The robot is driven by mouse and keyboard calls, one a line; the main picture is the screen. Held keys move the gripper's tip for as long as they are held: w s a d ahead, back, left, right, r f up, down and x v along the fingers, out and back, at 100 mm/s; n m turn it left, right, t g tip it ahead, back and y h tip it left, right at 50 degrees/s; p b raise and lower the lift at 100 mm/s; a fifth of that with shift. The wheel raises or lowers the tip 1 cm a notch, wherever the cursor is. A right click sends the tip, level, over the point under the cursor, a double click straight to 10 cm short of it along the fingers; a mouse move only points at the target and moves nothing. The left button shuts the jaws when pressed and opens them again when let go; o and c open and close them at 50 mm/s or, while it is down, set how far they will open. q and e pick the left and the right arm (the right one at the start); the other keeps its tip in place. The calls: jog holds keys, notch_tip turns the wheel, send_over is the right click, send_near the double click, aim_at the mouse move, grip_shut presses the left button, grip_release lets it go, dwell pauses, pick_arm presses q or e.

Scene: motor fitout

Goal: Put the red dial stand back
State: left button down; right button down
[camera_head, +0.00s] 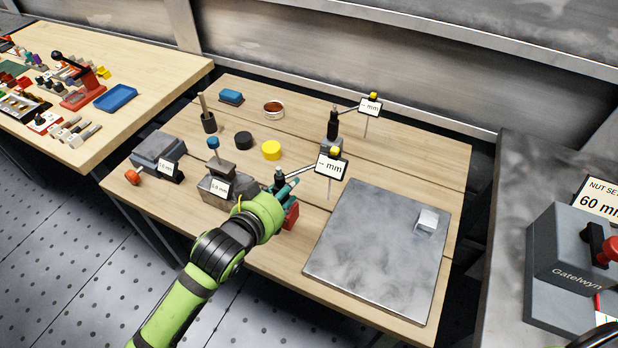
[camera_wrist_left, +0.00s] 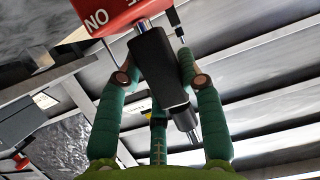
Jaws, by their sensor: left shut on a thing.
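My left gripper (camera_head: 282,190) is shut on the black post of the red dial stand near the front of the middle wooden table, left of the grey plate. In the left wrist view the fingers (camera_wrist_left: 160,85) close around the black post (camera_wrist_left: 157,65), and the red base (camera_wrist_left: 104,14) with white letters is at the top edge. I cannot tell whether the base touches the table. My right gripper is not in view.
A second dial stand (camera_head: 333,125) with a yellow-topped dial stands behind. The grey plate (camera_head: 370,265) carries a small metal block (camera_head: 427,221). Grey labelled blocks (camera_head: 215,188), a yellow cylinder (camera_head: 271,150) and a black cylinder (camera_head: 243,140) stand left. A grey machine (camera_head: 565,255) is far right.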

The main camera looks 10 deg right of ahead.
pick_arm(q)
jog(key=shift+w+a+f, duration=0.15)
jog(key=shift+a+f, duration=0.2)
jog(key=shift+a, duration=0.35)
jog(key=shift+w+a+f, duration=0.15)
jog(key=shift+a+f, duration=0.15)
jog(key=shift+a, duration=0.4)
jog(key=shift+f+p, duration=0.4)
jog(key=shift+f, duration=1.55)
jog(key=shift+f, duration=0.15)
jog(key=c, duration=0.8)
grip_release()
jog(key=shift+s+f, duration=0.15)
jog(key=shift+f, duration=0.05)
